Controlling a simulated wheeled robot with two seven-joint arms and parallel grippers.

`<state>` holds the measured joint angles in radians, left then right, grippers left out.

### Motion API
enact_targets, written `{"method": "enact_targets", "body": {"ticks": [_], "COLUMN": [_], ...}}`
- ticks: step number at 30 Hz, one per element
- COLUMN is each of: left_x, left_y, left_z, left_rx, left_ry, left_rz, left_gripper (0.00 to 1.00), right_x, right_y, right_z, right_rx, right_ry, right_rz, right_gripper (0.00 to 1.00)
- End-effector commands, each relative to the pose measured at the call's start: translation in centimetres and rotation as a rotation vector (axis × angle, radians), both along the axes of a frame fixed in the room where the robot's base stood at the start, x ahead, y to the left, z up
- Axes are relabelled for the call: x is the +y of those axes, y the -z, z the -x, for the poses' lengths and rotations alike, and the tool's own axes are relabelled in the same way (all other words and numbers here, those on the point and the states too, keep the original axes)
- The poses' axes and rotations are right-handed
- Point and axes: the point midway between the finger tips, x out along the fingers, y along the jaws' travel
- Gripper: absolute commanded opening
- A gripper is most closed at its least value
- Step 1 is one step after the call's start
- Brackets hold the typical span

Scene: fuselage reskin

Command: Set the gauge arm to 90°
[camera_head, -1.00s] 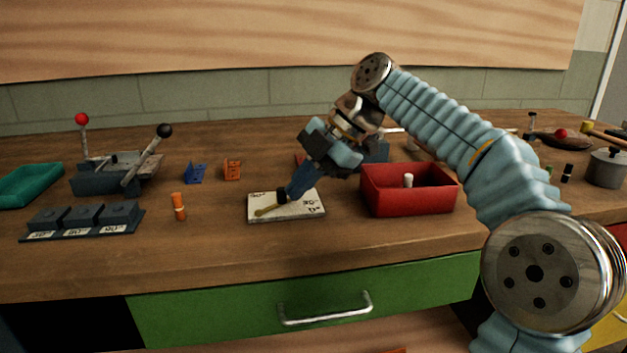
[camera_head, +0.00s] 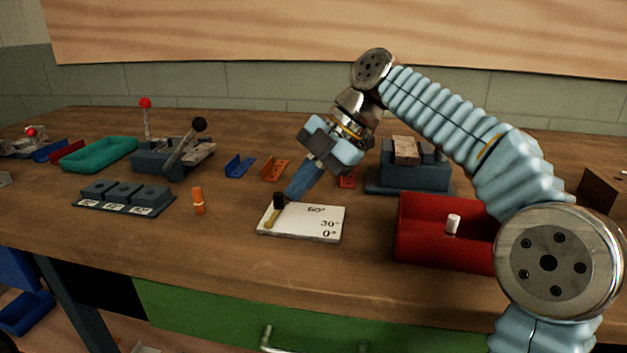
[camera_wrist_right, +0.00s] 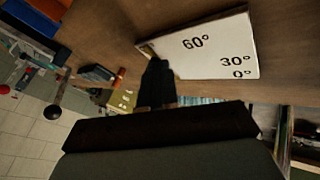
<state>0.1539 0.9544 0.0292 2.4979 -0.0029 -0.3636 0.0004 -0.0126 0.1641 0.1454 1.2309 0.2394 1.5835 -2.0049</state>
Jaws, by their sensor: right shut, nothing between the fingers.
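The white gauge plate (camera_head: 325,221) lies on the bench, marked 60°, 30° and 0°; no 90° mark is visible. The short brass gauge arm (camera_head: 270,220) lies along the plate's left edge. My right gripper (camera_head: 279,202) reaches down from the upper right, shut with nothing between its fingers. Its dark fingertips are at the arm's far end; I cannot tell whether they touch it. In the right wrist view the fingertips (camera_wrist_right: 157,83) are beside the plate's edge (camera_wrist_right: 215,50) near 60°, and most of the arm is hidden. My left gripper is not in view.
A red bin (camera_head: 420,245) with a white peg stands right of the plate. An orange cylinder (camera_head: 198,202) and a dark block row (camera_head: 122,197) are to the left. Blue and orange brackets (camera_head: 274,168) and a dark fixture (camera_head: 415,178) are behind. Bench is clear in front.

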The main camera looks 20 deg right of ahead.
Motion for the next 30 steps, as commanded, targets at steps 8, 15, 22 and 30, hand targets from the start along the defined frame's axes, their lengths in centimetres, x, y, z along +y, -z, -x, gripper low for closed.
{"method": "enact_targets", "body": {"ticks": [8,15,22,30], "left_x": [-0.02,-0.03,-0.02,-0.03], "left_y": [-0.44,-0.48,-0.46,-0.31], "left_z": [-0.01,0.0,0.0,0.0], "left_rx": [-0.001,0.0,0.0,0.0], "left_ry": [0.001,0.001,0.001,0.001], "left_rz": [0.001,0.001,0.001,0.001], "left_gripper": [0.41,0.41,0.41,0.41], "right_x": [0.39,0.52,0.54,0.75], "right_y": [0.03,0.12,0.16,0.25], "right_z": [-0.71,-0.92,-0.94,-0.82], "right_rx": [0.0,0.0,0.0,0.001], "right_ry": [0.004,0.004,0.005,0.003], "right_rz": [0.001,0.0,0.0,0.0], "right_gripper": [0.0,0.0,0.0,0.0]}}
